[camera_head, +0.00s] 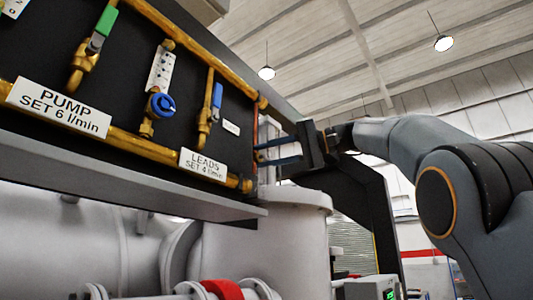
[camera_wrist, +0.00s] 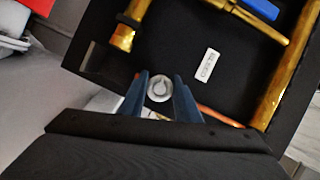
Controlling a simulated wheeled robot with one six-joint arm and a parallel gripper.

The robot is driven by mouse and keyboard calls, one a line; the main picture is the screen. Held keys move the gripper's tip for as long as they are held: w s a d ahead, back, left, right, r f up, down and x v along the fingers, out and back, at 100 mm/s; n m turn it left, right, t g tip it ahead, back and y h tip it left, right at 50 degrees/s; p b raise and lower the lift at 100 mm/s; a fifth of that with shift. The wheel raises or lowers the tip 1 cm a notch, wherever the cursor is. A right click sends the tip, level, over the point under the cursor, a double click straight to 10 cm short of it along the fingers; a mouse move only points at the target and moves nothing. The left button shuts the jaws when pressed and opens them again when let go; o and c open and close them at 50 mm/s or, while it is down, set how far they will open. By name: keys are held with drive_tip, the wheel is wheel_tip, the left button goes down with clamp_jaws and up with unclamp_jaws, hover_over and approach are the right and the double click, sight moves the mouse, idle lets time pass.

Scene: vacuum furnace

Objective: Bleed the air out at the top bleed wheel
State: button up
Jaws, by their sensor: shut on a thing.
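In the wrist view, a small round pale-grey wheel (camera_wrist: 159,89) with a ring-shaped face sits between the two blue fingers of my gripper (camera_wrist: 161,80). It looks like the bleed wheel, and the fingers are shut on its sides. In the head view, my gripper (camera_head: 257,154) reaches in from the right at the right end of the black panel (camera_head: 130,62). The wheel cannot be made out there. A small white label (camera_head: 231,127) is on the panel near the fingers; it also shows in the wrist view (camera_wrist: 207,65), too small to read.
Brass pipes carry a green-handled valve (camera_head: 103,25), a blue round knob (camera_head: 162,105) and a blue-handled valve (camera_head: 216,97) on the panel. Signs read PUMP (camera_head: 58,107) and LEADS (camera_head: 203,164). A grey ledge (camera_head: 130,172) and large grey vessel (camera_head: 268,235) are below.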

idle(0.4)
drive_tip(key=o, duration=1)
drive_tip(key=shift+o, duration=0.2)
drive_tip(key=shift+d, duration=0.1)
drive_tip(key=f+v, duration=0.1)
drive_tip(key=v, duration=0.6)
drive_tip(key=shift+d+r+b, duration=0.35)
drive_tip(key=shift+r+b, duration=0.1)
drive_tip(key=shift+r, duration=0.05)
